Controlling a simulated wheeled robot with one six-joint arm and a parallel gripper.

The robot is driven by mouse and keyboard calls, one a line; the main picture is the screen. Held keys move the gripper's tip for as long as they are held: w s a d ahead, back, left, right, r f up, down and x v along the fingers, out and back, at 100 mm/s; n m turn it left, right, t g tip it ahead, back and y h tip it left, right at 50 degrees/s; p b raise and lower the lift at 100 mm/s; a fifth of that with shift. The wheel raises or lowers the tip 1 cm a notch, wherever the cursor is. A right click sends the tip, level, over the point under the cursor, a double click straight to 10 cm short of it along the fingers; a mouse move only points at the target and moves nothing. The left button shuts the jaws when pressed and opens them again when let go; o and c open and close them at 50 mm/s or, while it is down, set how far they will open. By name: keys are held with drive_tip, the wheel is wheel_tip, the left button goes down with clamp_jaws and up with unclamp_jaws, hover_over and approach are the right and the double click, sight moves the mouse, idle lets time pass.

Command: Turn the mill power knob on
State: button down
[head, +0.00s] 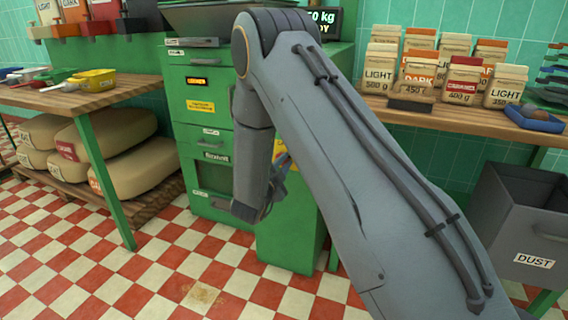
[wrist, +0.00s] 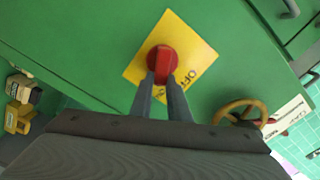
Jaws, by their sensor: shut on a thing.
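The mill power knob (wrist: 162,60) is red and round with a raised grip bar. It sits on a yellow plate (wrist: 190,42) on a green panel in the wrist view. Letters that look like OFF show at the plate's lower right; other markings are hidden. My gripper (wrist: 161,83) has its two grey fingers closed on either side of the knob's bar. The bar points roughly up and down in the wrist picture. In the head view my arm hides the knob, and the green machine (head: 210,110) stands behind it.
In the wrist view a tan handwheel (wrist: 240,111) is to the right of my fingers. In the head view a wooden table with flour bags (head: 462,81) and a grey DUST bin (head: 515,225) stand right, a bench (head: 100,98) left.

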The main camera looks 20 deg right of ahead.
drive_tip(key=c, duration=1.7)
unclamp_jaws()
drive_tip(key=shift+p+v, duration=0.7)
drive_tip(key=shift+v, duration=3.2)
